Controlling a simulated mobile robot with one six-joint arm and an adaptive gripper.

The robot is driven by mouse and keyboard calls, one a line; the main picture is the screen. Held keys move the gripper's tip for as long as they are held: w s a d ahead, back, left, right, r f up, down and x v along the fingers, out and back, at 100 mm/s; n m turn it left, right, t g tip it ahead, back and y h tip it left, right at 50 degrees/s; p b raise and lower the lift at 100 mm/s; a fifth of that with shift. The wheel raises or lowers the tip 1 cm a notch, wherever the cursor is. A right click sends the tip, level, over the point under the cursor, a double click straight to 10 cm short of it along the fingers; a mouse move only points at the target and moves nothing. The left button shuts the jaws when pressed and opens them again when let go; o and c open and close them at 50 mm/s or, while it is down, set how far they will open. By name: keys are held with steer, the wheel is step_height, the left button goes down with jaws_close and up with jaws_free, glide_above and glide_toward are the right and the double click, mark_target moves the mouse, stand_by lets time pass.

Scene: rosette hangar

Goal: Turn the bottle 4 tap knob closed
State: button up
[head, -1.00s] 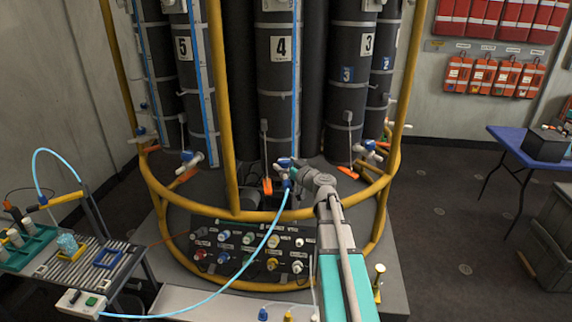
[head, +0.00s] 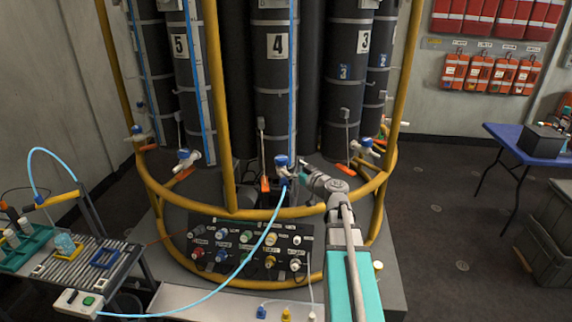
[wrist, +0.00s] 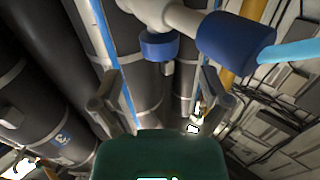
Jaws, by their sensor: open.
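Bottle 4 (head: 274,85) is a dark cylinder with a white "4" label, standing in the middle of the rack in the head view. Its tap knob (head: 281,160) is blue, low on the bottle's front. In the wrist view the blue knob (wrist: 160,46) hangs from the white tap body (wrist: 178,14), beside a larger blue fitting (wrist: 235,40) with the light-blue hose. My gripper (head: 300,168) is just right of the tap, apart from it. In the wrist view my gripper (wrist: 160,82) has its fingers spread, empty, with the knob beyond them. The knob's turn position is unclear.
A yellow rail (head: 290,212) curves around the rack below the tap. The light-blue hose (head: 262,240) runs from the tap to the lower left. A connector panel (head: 250,245) lies below. Bottle 5 (head: 181,85) and bottle 3 (head: 352,85) flank bottle 4.

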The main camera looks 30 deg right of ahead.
steer(key=v, duration=0.6)
steer(key=shift+s, duration=0.2)
stand_by(0.4)
